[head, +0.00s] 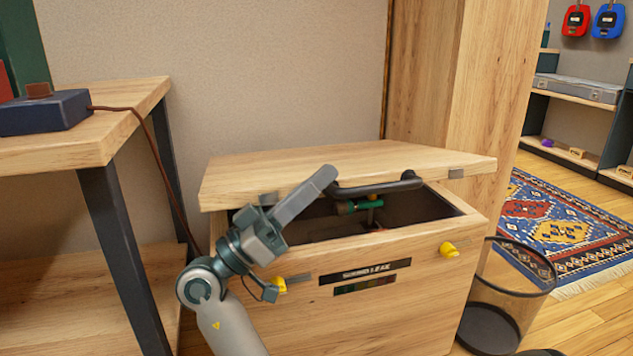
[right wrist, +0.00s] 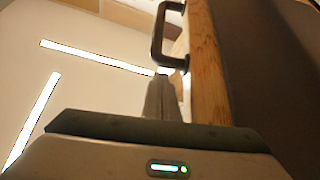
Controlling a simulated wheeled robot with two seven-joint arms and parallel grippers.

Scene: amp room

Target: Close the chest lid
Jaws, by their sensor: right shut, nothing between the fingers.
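The wooden chest (head: 390,295) stands against the wall, with a dark label plate and yellow knobs on its front. Its lid (head: 300,167) is partly open, tilted up at the front with a gap above the chest's rim. A dark handle (head: 376,188) sits on the lid's front edge; it also shows in the right wrist view (right wrist: 158,38). My right gripper (head: 325,175) is shut and empty, in front of the lid's edge just left of the handle. I cannot tell whether it touches the lid. My left gripper is not in view.
A green-and-dark object (head: 358,206) shows inside the chest. A wooden table (head: 130,110) with a dark blue box (head: 45,113) and cable stands at left. A mesh bin (head: 508,295) stands close at the chest's right. A patterned rug (head: 565,225) lies beyond.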

